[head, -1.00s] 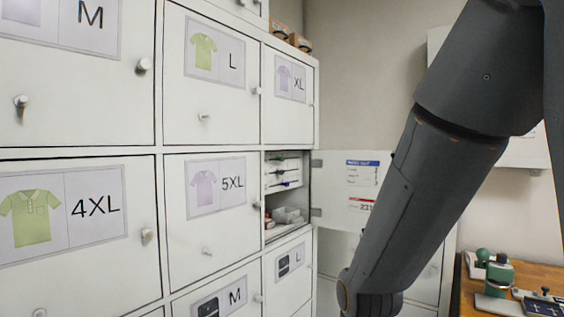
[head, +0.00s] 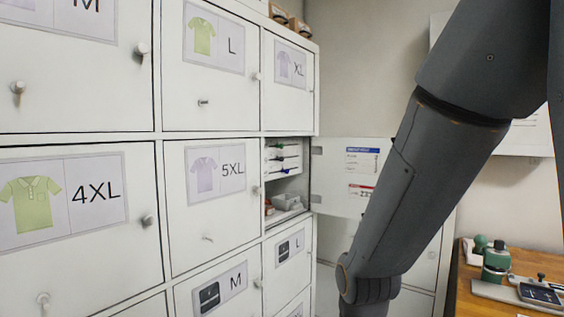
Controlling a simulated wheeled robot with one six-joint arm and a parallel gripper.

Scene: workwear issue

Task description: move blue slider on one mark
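Three pale slide rails sit stacked in the open compartment (head: 283,205) of the locker wall. A small green knob shows on the top rail and a dark one on the middle rail. A small blue piece, which looks like the blue slider (head: 285,170), is on the lowest rail. The marks are too small to read. My arm comes down from the upper right and its wrist is at the bottom, right of the compartment and apart from the rails in the picture. My gripper is out of view.
The compartment's door (head: 350,177) stands open to the right, bearing printed labels. Closed lockers with size labels fill the left. A wooden desk (head: 475,303) with a green-topped stamp (head: 496,258) and devices is at the lower right.

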